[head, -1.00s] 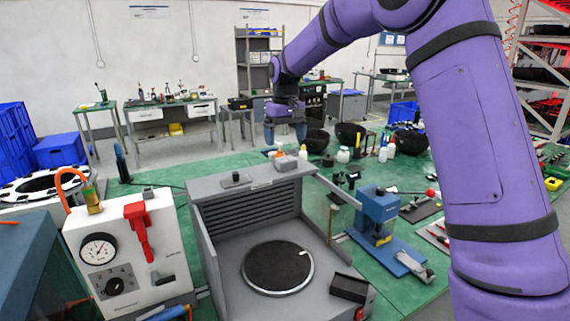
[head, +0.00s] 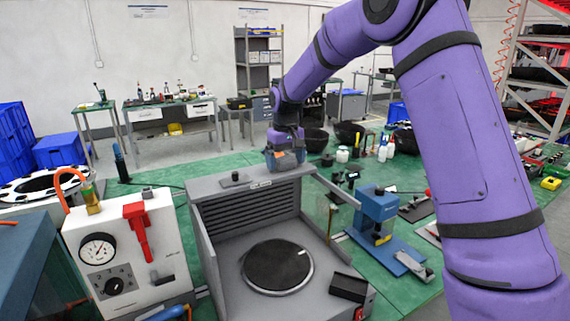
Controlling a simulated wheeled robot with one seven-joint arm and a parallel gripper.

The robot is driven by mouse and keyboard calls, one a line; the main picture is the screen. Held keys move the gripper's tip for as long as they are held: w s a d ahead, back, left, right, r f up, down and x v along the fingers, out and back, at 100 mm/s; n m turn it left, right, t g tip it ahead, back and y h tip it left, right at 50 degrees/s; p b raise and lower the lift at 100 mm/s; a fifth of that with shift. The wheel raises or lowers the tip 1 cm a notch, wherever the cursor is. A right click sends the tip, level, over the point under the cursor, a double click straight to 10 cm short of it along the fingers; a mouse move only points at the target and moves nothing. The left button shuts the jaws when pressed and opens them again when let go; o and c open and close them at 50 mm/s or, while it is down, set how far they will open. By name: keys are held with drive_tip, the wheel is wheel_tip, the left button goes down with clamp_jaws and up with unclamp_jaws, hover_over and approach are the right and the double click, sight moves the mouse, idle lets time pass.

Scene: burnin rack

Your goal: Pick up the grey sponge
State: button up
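My gripper (head: 285,158) is at the back right of the top of the grey open-fronted chamber (head: 232,184). Its two blue-grey fingers point down and stand apart. The grey block that looks like the sponge (head: 287,164) is on that top edge, at and between the fingertips, and mostly hidden by them. I cannot tell whether the fingers touch it or grip it.
A dark knob (head: 235,179) sits left of the gripper on the chamber top. A white gauge box (head: 130,245) stands to the left, and a blue press (head: 378,212) to the right. Bottles (head: 343,154) and black bowls (head: 350,132) stand behind on the green bench.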

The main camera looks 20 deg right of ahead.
sight(285, 159)
drive_tip(key=c, duration=0.9)
drive_tip(key=shift+o, duration=0.2)
drive_tip(key=shift+r, duration=0.15)
drive_tip(key=shift+r, duration=0.95)
drive_tip(key=shift+s+a+r, duration=0.15)
drive_tip(key=shift+s+r, duration=0.15)
drive_tip(key=shift+r, duration=0.45)
drive_tip(key=s+a, duration=0.2)
drive_tip(key=s, duration=0.5)
drive_tip(key=s+a+r, duration=0.1)
drive_tip(key=s+a, duration=0.1)
drive_tip(key=s, duration=0.5)
drive_tip(key=shift+s+a+r, duration=0.15)
drive_tip(key=shift+s+a, duration=0.15)
drive_tip(key=shift+a, duration=0.1)
